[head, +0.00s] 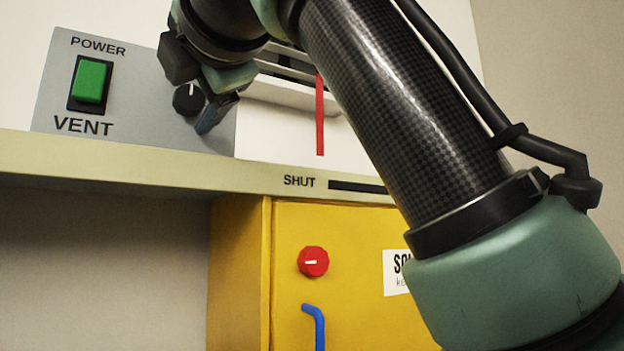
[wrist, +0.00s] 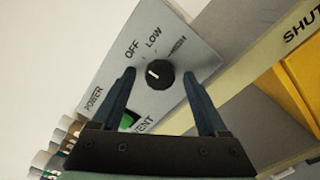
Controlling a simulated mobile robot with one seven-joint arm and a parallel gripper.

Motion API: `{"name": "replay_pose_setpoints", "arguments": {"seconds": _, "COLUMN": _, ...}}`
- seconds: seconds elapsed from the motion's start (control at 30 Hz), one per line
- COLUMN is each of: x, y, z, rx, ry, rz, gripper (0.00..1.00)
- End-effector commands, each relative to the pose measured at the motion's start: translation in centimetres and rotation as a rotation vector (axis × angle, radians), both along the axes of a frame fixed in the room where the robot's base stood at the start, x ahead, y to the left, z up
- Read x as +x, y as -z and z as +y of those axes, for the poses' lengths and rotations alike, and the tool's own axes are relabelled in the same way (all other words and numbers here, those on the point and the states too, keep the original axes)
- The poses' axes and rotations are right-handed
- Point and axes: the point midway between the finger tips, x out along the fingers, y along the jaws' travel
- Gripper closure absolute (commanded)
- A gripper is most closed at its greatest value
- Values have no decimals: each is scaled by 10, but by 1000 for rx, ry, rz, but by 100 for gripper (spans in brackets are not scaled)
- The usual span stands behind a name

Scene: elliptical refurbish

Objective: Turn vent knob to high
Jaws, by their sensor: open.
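The vent knob (head: 188,99) is a round black dial on the grey control panel. The wrist view shows the knob (wrist: 162,78) between my two fingers, with OFF, LOW and HIGH printed around it. Its white mark sits on the left side, nearest to OFF among the labels. My gripper (wrist: 158,75) is open, one finger on each side of the knob, with a gap visible on both sides. In the head view my gripper (head: 207,112) is just right of the knob, and my wrist hides the panel above it.
A green power switch (head: 90,81) is left of the knob, above the VENT label. A beige ledge (head: 130,158) runs below the panel. A yellow cabinet (head: 350,225) with a red knob (head: 313,262) stands underneath. A red strip (head: 320,115) is to the right.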

Motion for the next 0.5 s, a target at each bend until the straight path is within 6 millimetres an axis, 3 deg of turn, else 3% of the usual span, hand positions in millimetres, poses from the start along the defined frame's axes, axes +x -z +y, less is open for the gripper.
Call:
{"name": "replay_pose_setpoints", "arguments": {"seconds": 0.23, "x": 1, "y": 0, "z": 0, "rx": 1, "ry": 0, "rz": 1, "gripper": 24}}
{"name": "replay_pose_setpoints", "arguments": {"seconds": 0.5, "x": 1, "y": 0, "z": 0, "rx": 1, "ry": 0, "rz": 1, "gripper": 70}}
